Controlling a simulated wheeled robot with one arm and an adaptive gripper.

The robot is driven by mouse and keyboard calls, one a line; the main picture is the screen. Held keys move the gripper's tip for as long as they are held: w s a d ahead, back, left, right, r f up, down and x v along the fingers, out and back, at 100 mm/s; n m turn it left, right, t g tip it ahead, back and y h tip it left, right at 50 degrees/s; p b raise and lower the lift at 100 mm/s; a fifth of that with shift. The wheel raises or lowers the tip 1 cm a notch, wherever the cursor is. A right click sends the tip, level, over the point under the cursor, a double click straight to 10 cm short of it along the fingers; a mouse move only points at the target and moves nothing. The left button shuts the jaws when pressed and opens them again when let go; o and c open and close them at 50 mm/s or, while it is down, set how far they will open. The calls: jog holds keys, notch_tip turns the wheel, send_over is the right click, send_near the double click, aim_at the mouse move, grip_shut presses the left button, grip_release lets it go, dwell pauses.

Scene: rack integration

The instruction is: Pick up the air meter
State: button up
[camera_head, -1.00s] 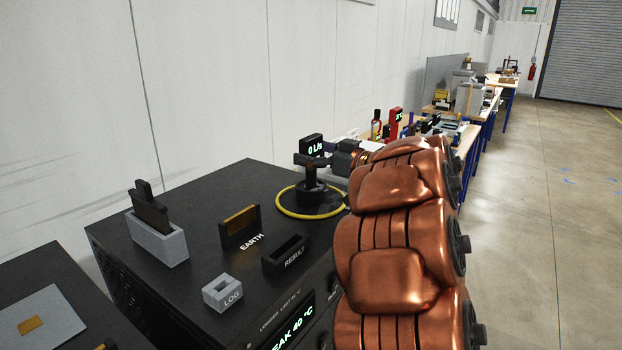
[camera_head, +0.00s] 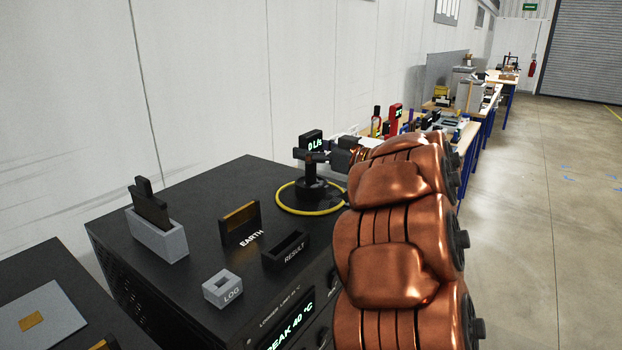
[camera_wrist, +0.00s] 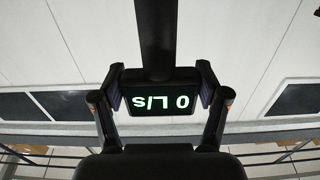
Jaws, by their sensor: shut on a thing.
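The air meter (camera_head: 311,142) is a black device with a lit "0 L/s" display on a dark stem and a wider round base. It stands upright over the yellow ring (camera_head: 309,212) on the black cabinet top. I cannot tell whether its base touches the surface. My gripper (camera_head: 318,157) is shut on the meter's head, reaching in from the right. In the wrist view, the meter's display (camera_wrist: 160,101) appears upside down between the two finger pads of my gripper (camera_wrist: 160,88).
A white wall runs behind. Benches with equipment stand farther back; the floor at right is clear.

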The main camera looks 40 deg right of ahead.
jog(key=c, duration=0.3)
jog(key=shift+c, duration=0.2)
